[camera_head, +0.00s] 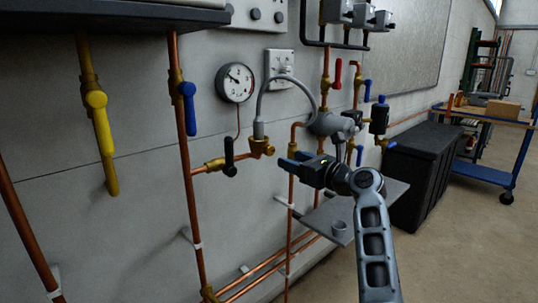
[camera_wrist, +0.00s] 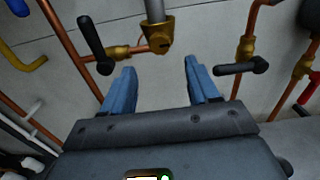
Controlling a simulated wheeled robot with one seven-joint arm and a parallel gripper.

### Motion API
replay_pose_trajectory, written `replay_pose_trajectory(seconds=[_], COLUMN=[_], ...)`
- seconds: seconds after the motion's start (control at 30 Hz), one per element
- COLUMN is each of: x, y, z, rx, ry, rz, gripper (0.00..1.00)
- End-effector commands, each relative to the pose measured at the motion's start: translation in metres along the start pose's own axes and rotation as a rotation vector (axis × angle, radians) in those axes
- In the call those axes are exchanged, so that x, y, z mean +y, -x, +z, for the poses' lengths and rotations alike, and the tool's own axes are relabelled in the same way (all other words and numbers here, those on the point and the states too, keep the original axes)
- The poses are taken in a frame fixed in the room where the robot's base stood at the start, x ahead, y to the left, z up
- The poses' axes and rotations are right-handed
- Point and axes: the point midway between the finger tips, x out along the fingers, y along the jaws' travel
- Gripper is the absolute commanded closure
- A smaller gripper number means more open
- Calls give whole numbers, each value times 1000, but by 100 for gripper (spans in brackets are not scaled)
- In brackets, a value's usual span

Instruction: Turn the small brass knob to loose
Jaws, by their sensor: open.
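A small brass fitting (camera_head: 261,147) sits on the wall pipe below the gauge, at the lower end of a grey hose. In the wrist view the brass fitting (camera_wrist: 158,38) is beyond and between my fingertips, with a small round brass knob (camera_wrist: 163,46) on its face. My gripper (camera_head: 289,161) is open and empty, just right of the fitting in the head view. In the wrist view my gripper (camera_wrist: 160,68) has its blue fingers spread apart. A gap shows between the fingertips and the knob; nothing hides it there.
A black lever (camera_wrist: 95,42) is left of the fitting, another black lever (camera_wrist: 240,68) close to my right finger. The pressure gauge (camera_head: 236,82), blue lever (camera_head: 188,105) and yellow lever (camera_head: 103,130) are on the wall. A grey shelf (camera_head: 335,216) lies below my gripper.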

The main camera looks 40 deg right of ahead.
Motion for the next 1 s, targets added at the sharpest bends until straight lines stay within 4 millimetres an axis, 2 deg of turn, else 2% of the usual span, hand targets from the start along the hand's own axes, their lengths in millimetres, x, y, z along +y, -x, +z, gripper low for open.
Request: replay_pose_trajectory(seconds=[0.17, 0.4, 0.6, 1.0], x=[-2, -2, -1, -1], y=[-13, -49, -72, -80], z=[5, 5, 5, 5], rx=[-8, -8, -8, -7], ry=[-25, -22, -20, -19], rz=[7, 5, 4, 4], gripper=[40, 40, 40, 41])
